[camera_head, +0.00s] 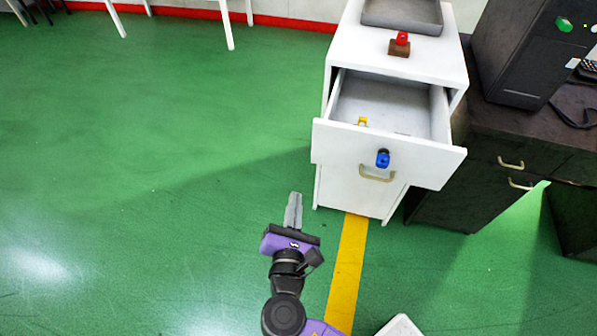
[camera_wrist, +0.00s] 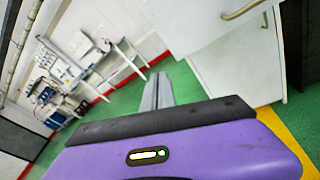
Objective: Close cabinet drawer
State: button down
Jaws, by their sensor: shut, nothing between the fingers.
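The white cabinet (camera_head: 348,197) stands at the upper right of the head view. Its top drawer (camera_head: 440,168) is pulled well out, and a small yellow item (camera_head: 362,121) lies inside it. A tan handle (camera_head: 377,173) and a blue item (camera_head: 382,159) show at the drawer front. My gripper (camera_head: 293,197) is shut and empty, in front of the cabinet and left of the drawer front, apart from it. In the wrist view, the shut fingers (camera_wrist: 157,80) point past the white cabinet front with its handle (camera_wrist: 243,9).
A grey tray (camera_head: 403,28) and a red item on a brown block (camera_head: 400,46) sit on the cabinet top. A dark desk (camera_head: 480,160) with a black computer case (camera_head: 520,55) stands to the right. Green floor is clear to the left. White table legs show at the back left.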

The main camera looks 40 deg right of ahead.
jog(key=s+d+r+n+g+h, duration=0.1)
jog(key=s+d+r+n+h, duration=0.1)
jog(key=s+h, duration=0.1)
send_near(330, 148)
jog(key=shift+n, duration=0.3)
jog(key=x, duration=0.7)
jog(key=shift+a+f, duration=0.1)
jog(key=shift+w, duration=0.1)
jog(key=shift+w+d, duration=0.15)
jog(key=shift+d, duration=0.1)
jog(key=b+x, duration=0.1)
jog(key=x, duration=0.6)
jog(key=b+x, duration=0.1)
jog(key=x, duration=0.7)
jog(key=b+x, duration=0.1)
jog(key=x, duration=0.7)
jog(key=shift+s+d, duration=0.3)
jog(key=shift+w+d, duration=0.2)
jog(key=shift+d, duration=0.05)
jog(key=shift+r, duration=0.25)
